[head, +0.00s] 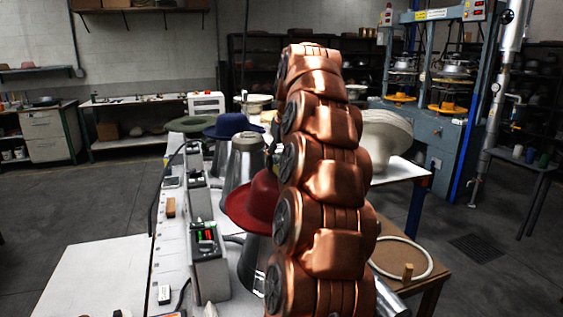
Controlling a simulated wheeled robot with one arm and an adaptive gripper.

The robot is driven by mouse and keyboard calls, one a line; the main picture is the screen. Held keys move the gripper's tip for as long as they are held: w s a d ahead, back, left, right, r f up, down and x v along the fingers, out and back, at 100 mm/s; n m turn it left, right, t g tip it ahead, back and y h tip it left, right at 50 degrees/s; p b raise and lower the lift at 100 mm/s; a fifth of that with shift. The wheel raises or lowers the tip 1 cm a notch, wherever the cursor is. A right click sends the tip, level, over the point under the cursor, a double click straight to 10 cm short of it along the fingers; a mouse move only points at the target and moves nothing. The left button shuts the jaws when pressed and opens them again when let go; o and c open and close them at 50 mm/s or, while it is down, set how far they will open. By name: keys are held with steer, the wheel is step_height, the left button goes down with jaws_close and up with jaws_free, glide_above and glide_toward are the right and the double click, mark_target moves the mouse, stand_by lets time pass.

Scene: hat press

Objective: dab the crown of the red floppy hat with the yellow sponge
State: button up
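The red hat (257,203) sits on a metal form at the middle of the long bench. Its brim and the left part of its crown show. My copper-coloured arm stands in front and hides its right side. I cannot make out a yellow sponge for sure. A small tan block (170,207) lies on the bench's left strip, left of the red hat, but I cannot tell what it is. My gripper does not show; only the arm links are in view.
A blue hat (233,126) and a green hat (190,124) stand on forms behind the red one. Grey control boxes (208,255) line the bench left of the hats. A stack of pale hats (384,137) and a wooden stand with a white ring (425,262) are at right.

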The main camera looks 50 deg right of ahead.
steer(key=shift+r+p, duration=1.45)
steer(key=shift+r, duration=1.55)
